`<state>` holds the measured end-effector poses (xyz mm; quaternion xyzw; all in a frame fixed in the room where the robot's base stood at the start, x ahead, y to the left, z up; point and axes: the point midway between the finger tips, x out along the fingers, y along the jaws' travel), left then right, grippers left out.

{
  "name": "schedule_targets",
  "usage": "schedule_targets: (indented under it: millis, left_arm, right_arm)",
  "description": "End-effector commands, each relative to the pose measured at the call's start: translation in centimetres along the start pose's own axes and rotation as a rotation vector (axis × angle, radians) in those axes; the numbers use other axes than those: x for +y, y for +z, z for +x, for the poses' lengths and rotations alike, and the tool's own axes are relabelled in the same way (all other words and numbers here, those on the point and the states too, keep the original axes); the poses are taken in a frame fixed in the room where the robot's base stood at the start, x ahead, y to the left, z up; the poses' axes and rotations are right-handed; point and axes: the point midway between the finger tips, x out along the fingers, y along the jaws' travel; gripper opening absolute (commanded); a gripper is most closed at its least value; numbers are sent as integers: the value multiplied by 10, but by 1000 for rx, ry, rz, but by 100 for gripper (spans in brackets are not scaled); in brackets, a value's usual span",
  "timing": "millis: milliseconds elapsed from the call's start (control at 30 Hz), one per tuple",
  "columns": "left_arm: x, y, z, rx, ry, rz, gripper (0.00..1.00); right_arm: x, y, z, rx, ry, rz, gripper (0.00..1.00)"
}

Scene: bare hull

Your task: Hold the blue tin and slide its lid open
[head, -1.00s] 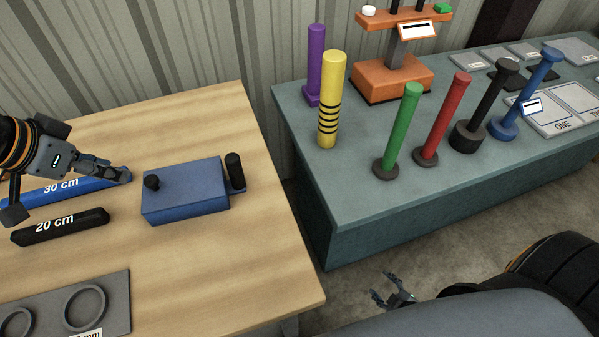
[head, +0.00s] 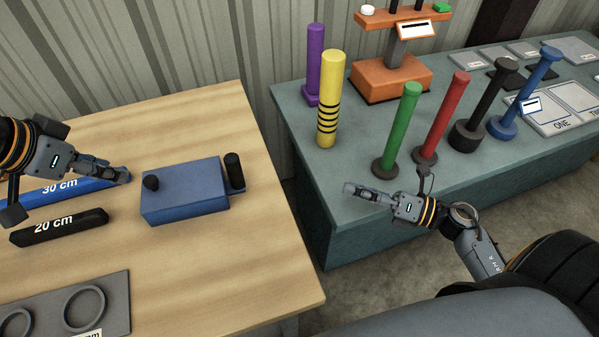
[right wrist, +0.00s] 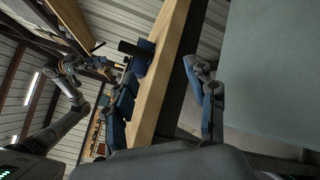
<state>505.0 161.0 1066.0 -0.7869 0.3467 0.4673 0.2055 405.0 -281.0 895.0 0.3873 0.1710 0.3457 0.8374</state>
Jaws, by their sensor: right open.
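The blue tin (head: 185,195) is a blue box on the wooden table. A short black knob (head: 151,182) stands on its left top, and a taller black post (head: 233,168) stands on a blue tab at its right end. The lid looks closed, though its seam is too small to tell. My left gripper (head: 122,174) is left of the tin, over the blue 30 cm bar and apart from the tin; its finger gap is unclear. My right gripper (head: 350,190) is open and empty, right of the tin beyond the table edge. Its spread fingers show in the right wrist view (right wrist: 160,72).
A black 20 cm bar (head: 60,226) and a grey plate with rings (head: 115,290) lie on the wooden table (head: 230,270). A gap separates it from the teal table (head: 340,190), which holds several coloured posts, including green (head: 402,130) and yellow (head: 331,95), and an orange stand (head: 392,80).

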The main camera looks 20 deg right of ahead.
Motion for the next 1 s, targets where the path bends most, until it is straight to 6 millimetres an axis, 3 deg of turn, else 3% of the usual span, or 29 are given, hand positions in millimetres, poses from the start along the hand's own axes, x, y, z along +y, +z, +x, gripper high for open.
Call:
schedule_targets:
  millis: [33,100,200,267,333,467,667,1000]
  left_arm:
    - [0,0,0,0,0,0,38]
    - [0,0,0,0,0,0,38]
    - [0,0,0,0,0,0,38]
    - [0,0,0,0,0,0,38]
    - [0,0,0,0,0,0,38]
    - [0,0,0,0,0,0,38]
    - [0,0,0,0,0,0,38]
    - [0,0,0,0,0,0,38]
  right_arm:
    - [16,12,23,4,40,-132,56]
    - [38,26,51,3,84,-325,56]
    - [68,41,83,-8,138,-576,56]
    - [83,44,98,-11,164,-707,56]
    - [89,32,109,11,182,-814,56]
    - [84,7,113,56,187,-863,56]
    - [86,-1,128,66,192,-876,56]
    - [95,-9,192,64,191,-871,56]
